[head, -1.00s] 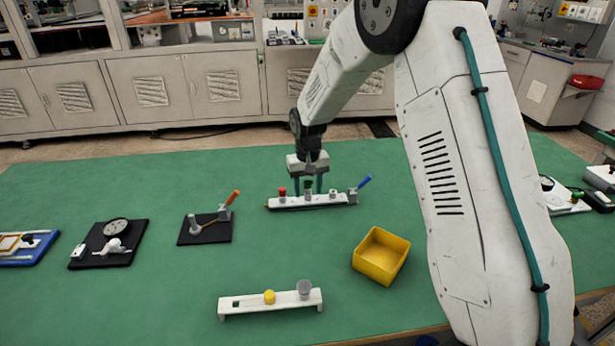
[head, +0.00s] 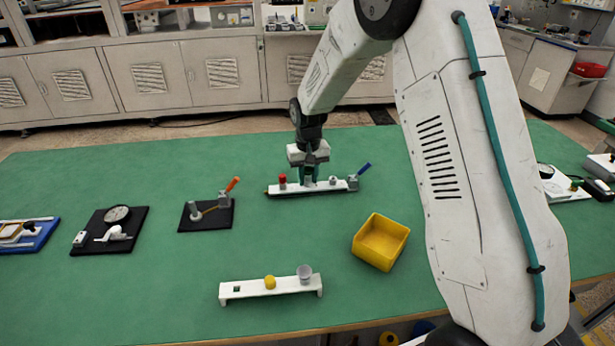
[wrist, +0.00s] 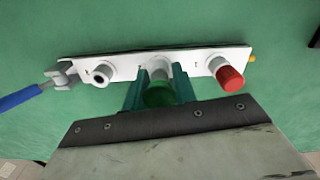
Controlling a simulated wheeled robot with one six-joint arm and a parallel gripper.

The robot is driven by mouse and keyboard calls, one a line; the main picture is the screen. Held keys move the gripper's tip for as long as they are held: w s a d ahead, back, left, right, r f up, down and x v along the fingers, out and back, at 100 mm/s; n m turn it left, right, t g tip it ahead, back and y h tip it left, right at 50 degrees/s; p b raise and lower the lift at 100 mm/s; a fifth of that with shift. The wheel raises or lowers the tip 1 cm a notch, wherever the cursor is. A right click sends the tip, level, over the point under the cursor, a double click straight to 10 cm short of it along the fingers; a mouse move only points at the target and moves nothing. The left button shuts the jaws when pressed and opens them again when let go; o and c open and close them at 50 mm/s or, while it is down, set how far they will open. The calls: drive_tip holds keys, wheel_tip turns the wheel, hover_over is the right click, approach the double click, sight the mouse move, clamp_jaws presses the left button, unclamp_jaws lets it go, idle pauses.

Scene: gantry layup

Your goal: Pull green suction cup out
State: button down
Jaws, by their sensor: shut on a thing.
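The green suction cup (wrist: 160,92) is between the two teal fingers of my gripper (wrist: 161,90) in the wrist view. My gripper is shut on it, over the middle of a white bar (wrist: 205,60). In the head view my gripper (head: 309,182) is low at the white bar (head: 335,186), and the cup is hidden by the fingers. A grey post shows behind the cup in the wrist view, so I cannot tell whether the cup is still fully seated. A red cup (wrist: 230,77) and a pale cup (wrist: 102,74) stand on the bar on either side.
A blue-handled clamp (head: 357,176) is at the bar's right end. A yellow bin (head: 381,243) stands in front right. A white rack (head: 245,290) with a yellow piece and a grey cup is nearer. An orange-handled fixture (head: 207,214) is left. Green table between is clear.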

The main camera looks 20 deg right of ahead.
sight(308, 169)
drive_tip(key=shift+r, duration=1.75)
drive_tip(key=shift+r, duration=1.7)
